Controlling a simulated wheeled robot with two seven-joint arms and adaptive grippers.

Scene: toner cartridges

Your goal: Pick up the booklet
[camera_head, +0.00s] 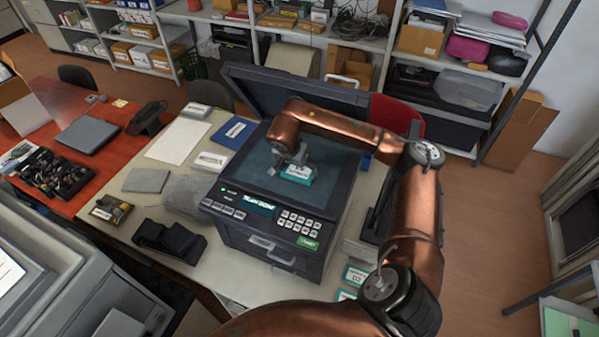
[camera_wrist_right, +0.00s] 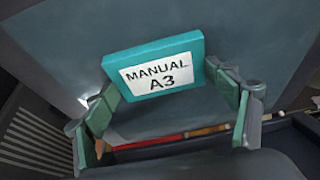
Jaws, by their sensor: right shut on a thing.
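The booklet is a small teal block with a white label reading "MANUAL A3" in the right wrist view (camera_wrist_right: 155,72). In the head view this teal booklet (camera_head: 298,174) is over the dark glass of the open copier (camera_head: 268,228). My right gripper (camera_head: 291,163) reaches it from above. My left gripper is not in view.
The copier's raised lid (camera_head: 290,95) stands behind my right gripper. Two more teal items, (camera_head: 356,275) and (camera_head: 345,295), lie at the desk's right front. A blue booklet (camera_head: 233,132), a grey pad (camera_head: 147,181) and a dark folded item (camera_head: 169,241) lie left of the copier.

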